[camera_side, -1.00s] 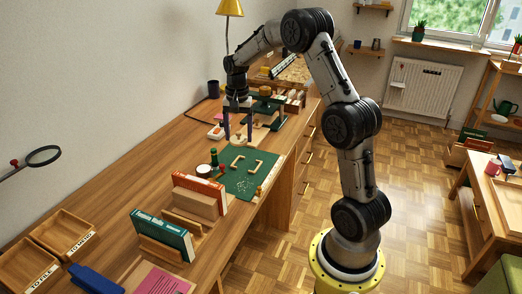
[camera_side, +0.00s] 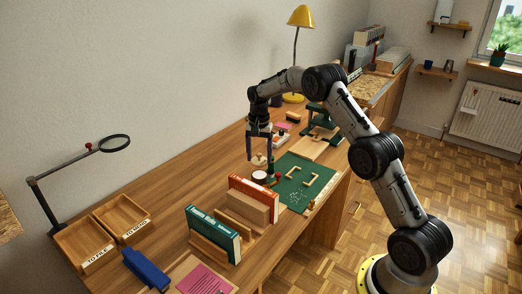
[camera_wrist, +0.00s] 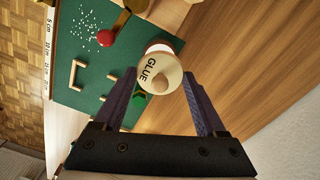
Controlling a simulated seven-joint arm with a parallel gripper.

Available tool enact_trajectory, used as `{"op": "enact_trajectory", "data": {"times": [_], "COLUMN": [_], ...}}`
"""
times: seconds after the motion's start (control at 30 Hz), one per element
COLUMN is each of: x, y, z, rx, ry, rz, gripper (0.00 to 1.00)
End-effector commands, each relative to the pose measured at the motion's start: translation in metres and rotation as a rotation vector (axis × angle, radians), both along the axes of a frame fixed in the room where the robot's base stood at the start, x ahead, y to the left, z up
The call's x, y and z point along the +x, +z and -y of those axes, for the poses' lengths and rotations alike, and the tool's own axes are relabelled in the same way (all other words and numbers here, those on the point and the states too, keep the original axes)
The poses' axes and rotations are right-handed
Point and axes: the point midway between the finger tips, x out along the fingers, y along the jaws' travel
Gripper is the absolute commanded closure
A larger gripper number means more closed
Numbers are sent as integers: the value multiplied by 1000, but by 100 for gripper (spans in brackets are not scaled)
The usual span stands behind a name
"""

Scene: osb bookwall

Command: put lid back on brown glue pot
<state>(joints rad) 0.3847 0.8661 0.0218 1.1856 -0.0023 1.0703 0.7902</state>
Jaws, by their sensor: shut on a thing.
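The lid (camera_side: 259,160) is a round cream disc with a knob. In the wrist view the lid (camera_wrist: 160,74) shows the word GLUE and sits between my fingertips. My gripper (camera_side: 260,157) is shut on it, also in the wrist view (camera_wrist: 161,76), with the fingers pointing down. The brown glue pot (camera_side: 260,180) stands on the desk just below the lid, beside the green mat, with a pale top. In the wrist view the lid hides most of the pot (camera_wrist: 165,43). A gap shows between lid and pot in the side view.
A dark green bottle (camera_side: 271,166) stands close to the right of the pot. The green mat (camera_side: 291,190) holds wooden pieces. An orange book (camera_side: 254,190) stands in front.

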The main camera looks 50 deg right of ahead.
Motion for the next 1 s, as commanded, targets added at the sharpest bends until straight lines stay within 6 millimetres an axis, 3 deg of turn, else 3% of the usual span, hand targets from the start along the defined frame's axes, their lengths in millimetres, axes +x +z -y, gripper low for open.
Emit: {"op": "enact_trajectory", "data": {"times": [0.5, 1.0], "x": [0, 0], "y": [-42, -47], "z": [0, 0], "rx": [1, -1], "ry": [0, 0], "rz": [-1, 1], "gripper": [78, 79]}}
